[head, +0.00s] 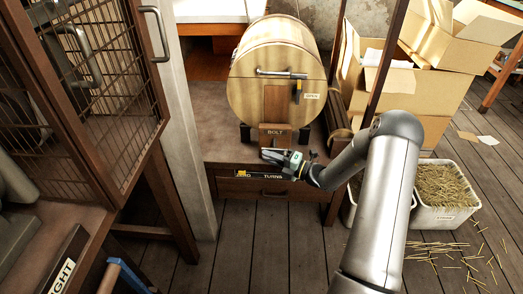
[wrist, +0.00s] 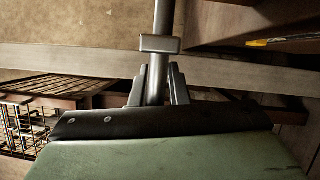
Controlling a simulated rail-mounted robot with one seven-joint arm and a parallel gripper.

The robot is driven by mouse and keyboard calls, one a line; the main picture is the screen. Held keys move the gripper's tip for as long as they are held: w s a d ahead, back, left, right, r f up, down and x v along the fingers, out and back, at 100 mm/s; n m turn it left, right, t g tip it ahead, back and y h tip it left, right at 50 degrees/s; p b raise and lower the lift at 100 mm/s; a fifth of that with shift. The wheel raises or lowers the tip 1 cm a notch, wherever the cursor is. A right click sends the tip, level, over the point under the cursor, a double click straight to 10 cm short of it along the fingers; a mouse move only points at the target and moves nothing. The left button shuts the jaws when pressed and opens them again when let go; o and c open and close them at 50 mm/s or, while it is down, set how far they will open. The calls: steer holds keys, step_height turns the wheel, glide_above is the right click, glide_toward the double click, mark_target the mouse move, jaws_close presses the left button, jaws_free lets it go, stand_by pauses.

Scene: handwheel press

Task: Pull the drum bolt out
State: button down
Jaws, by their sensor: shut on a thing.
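The wooden drum (head: 275,85) sits on a stand in the head view, with a round front face, a metal handle bar (head: 281,73) and a small latch beside an OPEN label. Below it is a wooden block (head: 274,131) labelled BOLT. My gripper (head: 277,156) is just in front of and below this block and hides what it holds in that view. In the wrist view my gripper (wrist: 158,88) is shut on a grey metal rod (wrist: 163,18) with a square collar (wrist: 160,44), which I take for the drum bolt. How far the rod sits in the block is hidden.
A drawer (head: 268,191) and a TURNS label (head: 274,176) lie under the drum. A mesh cabinet (head: 85,80) stands at left. Cardboard boxes (head: 455,40) and a straw-filled bin (head: 447,190) stand at right.

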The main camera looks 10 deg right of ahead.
steer(key=c, duration=1.5)
jaws_free()
steer(key=shift+s+a+r, duration=0.1)
steer(key=shift+s+r, duration=0.15)
steer(key=shift+f, duration=0.1)
steer(key=shift+s+d, duration=0.1)
steer(key=shift+d, duration=0.2)
steer(key=p+v, duration=0.3)
steer(key=v, duration=1.3)
steer(key=shift+s+d+p, duration=0.3)
